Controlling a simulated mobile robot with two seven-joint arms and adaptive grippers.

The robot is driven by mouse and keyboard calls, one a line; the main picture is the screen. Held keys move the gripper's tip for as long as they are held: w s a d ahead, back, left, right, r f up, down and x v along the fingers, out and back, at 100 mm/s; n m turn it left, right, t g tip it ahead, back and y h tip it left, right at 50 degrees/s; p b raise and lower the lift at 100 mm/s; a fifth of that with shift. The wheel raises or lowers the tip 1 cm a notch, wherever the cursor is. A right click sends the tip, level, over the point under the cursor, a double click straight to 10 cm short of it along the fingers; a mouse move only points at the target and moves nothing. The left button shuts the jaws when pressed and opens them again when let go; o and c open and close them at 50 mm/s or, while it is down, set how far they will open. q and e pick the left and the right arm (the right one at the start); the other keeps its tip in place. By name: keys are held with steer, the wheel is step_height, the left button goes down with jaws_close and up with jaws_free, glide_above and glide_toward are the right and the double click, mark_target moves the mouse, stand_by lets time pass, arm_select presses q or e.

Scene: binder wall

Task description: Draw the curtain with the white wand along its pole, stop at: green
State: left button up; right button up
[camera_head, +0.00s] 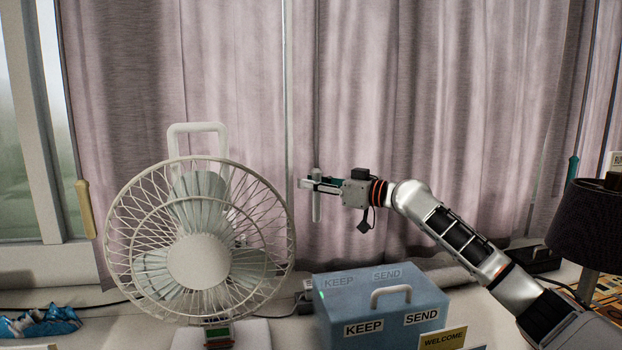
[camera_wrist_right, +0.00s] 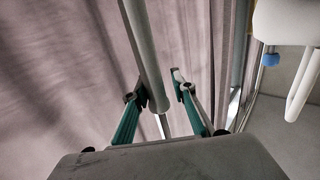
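The pinkish-grey curtain (camera_head: 400,90) hangs across the back in the head view. The white wand (camera_head: 317,207) hangs upright in front of it, just right of the fan. My right gripper (camera_head: 308,185) is at the wand's handle. In the right wrist view the wand (camera_wrist_right: 145,50) runs down between the two teal-sided fingers of my right gripper (camera_wrist_right: 158,88). The fingers stand apart; the wand is close to the left finger, with a gap to the right one. The pole and any green mark on it are out of view. My left gripper is not in view.
A white fan (camera_head: 198,262) stands just left of the gripper. A blue box (camera_head: 380,310) stands below it. A yellow handle (camera_head: 84,208) hangs at the left and a teal one (camera_head: 572,168) at the right. A dark lamp (camera_head: 588,228) stands far right.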

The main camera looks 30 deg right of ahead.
steer(key=shift+a, duration=0.3)
steer(key=b+v, duration=0.4)
steer(key=v, duration=0.5)
stand_by(0.9)
steer(key=shift+w, duration=0.1)
